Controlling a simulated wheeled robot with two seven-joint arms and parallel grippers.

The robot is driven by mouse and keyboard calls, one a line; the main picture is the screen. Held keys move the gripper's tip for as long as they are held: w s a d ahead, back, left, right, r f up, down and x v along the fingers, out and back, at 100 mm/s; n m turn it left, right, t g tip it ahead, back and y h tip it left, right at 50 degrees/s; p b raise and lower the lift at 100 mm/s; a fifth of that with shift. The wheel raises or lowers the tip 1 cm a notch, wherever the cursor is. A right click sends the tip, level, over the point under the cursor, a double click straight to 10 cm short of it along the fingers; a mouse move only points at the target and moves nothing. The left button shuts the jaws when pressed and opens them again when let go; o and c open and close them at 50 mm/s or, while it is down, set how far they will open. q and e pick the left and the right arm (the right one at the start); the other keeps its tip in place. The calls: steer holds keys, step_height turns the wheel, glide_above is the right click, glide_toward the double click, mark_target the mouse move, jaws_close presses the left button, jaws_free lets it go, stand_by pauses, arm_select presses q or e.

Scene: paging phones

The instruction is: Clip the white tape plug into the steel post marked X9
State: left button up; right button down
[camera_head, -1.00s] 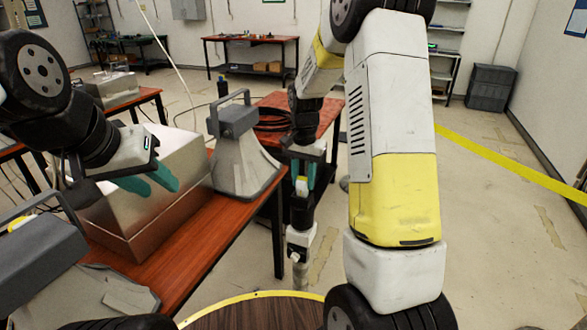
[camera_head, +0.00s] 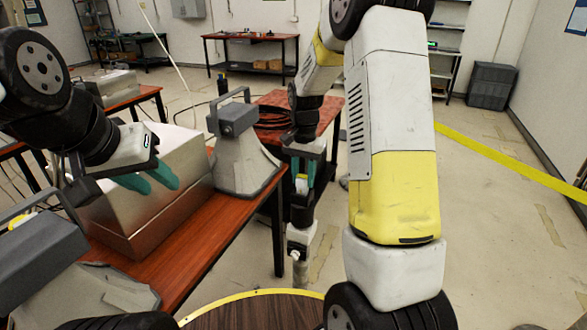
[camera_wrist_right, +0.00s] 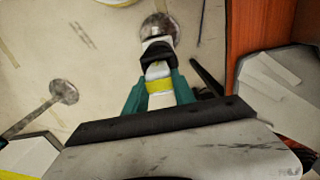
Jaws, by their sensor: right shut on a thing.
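My right gripper (camera_head: 303,174) has its teal fingers shut on the white and yellow tape plug (camera_wrist_right: 160,86). The plug also shows small between the fingers in the head view (camera_head: 302,184). Just past the plug is a black and white head (camera_wrist_right: 158,50) on a steel post; in the head view the post's white part (camera_head: 300,236) stands right below the gripper. I cannot tell whether plug and head touch. No X9 marking is readable. My left gripper (camera_head: 160,186) is open and empty, in front of the metal box.
The metal box (camera_head: 170,215) and a grey handled housing (camera_head: 240,165) stand on the red-brown table (camera_head: 225,235). Another grey housing (camera_head: 50,265) is at lower left. A second steel post (camera_wrist_right: 63,92) shows in the wrist view. The floor at right is mostly clear.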

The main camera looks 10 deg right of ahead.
steer(key=shift+f, duration=0.2)
steer(key=shift+r, duration=0.25)
steer(key=shift+r, duration=0.6)
steer(key=shift+f, duration=0.7)
stand_by(1.2)
steer(key=shift+r, duration=0.7)
steer(key=shift+f, duration=0.75)
stand_by(0.5)
steer(key=c, duration=1.3)
jaws_free()
